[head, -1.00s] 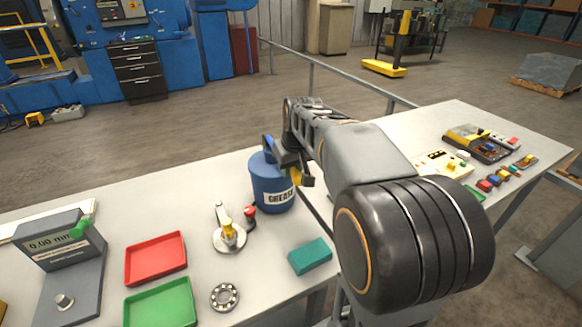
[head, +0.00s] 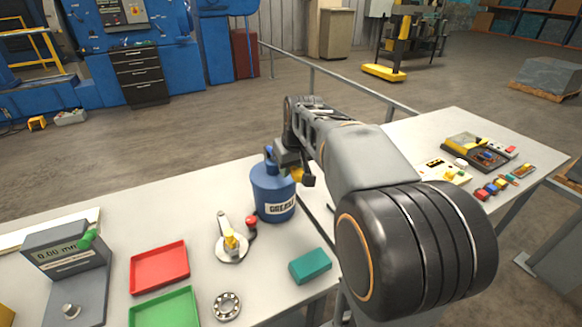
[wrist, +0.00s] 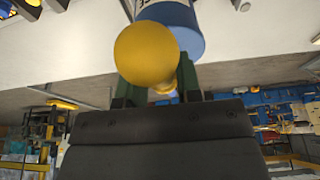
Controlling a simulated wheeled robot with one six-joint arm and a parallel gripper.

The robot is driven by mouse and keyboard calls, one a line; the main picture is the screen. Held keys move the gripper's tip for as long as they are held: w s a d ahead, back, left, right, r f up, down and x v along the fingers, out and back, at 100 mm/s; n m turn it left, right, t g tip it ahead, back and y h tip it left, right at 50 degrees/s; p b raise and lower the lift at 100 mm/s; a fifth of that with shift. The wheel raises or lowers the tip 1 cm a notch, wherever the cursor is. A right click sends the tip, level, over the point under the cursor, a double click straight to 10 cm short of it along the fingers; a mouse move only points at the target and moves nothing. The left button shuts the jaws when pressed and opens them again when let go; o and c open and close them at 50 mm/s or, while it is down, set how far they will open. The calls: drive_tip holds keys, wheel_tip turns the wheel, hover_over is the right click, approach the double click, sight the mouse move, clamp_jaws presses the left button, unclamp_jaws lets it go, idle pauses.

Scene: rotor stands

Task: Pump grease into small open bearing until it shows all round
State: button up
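A blue can lettered GREASE (head: 280,208) stands on the bench, its domed top partly behind my gripper (head: 293,163). In the wrist view, my gripper (wrist: 158,85) has its dark green fingers on either side of a yellow ball knob (wrist: 146,55), with the blue can (wrist: 180,22) just beyond. The fingers look shut on the knob. The small open bearing (head: 227,305), a ring with balls showing, lies flat on the bench, apart from my gripper. Grease in it cannot be made out. A round metal fixture with a yellow fitting (head: 231,240) stands between bearing and can.
A red knob (head: 252,223) is beside the fixture. A teal block (head: 310,266) lies to the right. A red tray (head: 159,267), a green tray (head: 163,308) and a gauge reading 0.00 mm (head: 66,251) stand at left. Coloured parts and testers (head: 478,148) are at far right.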

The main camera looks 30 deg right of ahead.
drive_tip(key=o, duration=0.4)
drive_tip(key=shift+r+p, duration=2.75)
drive_tip(key=shift+r, duration=0.7)
